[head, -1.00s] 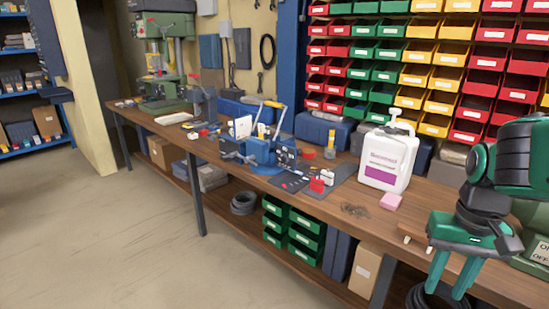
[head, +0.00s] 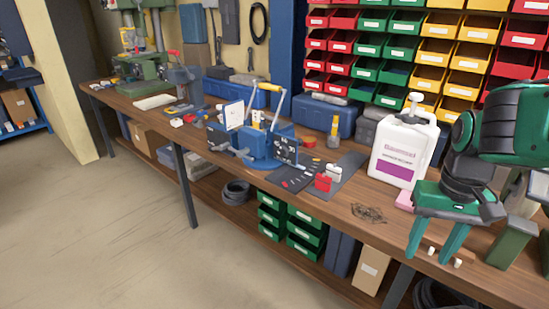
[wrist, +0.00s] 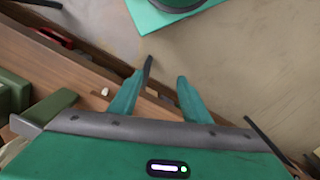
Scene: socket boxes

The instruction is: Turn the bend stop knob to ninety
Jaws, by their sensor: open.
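A blue bench machine (head: 258,150) stands on the workbench (head: 335,215) in the middle of the head view. It has a raised lever with a yellow grip and a dark plate with pale marks on its right side. I cannot make out the bend stop knob at this size. My gripper (head: 430,258) hangs at the right, over the bench's front edge, well to the right of the machine. It is open and empty. In the wrist view my gripper (wrist: 162,78) shows two green fingers apart, with the bench edge and floor beyond. The machine is not in that view.
A dark mat (head: 340,175) with small red and white parts lies beside the machine. Coiled wire (head: 368,213) lies on the bench. Floor at the left is clear.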

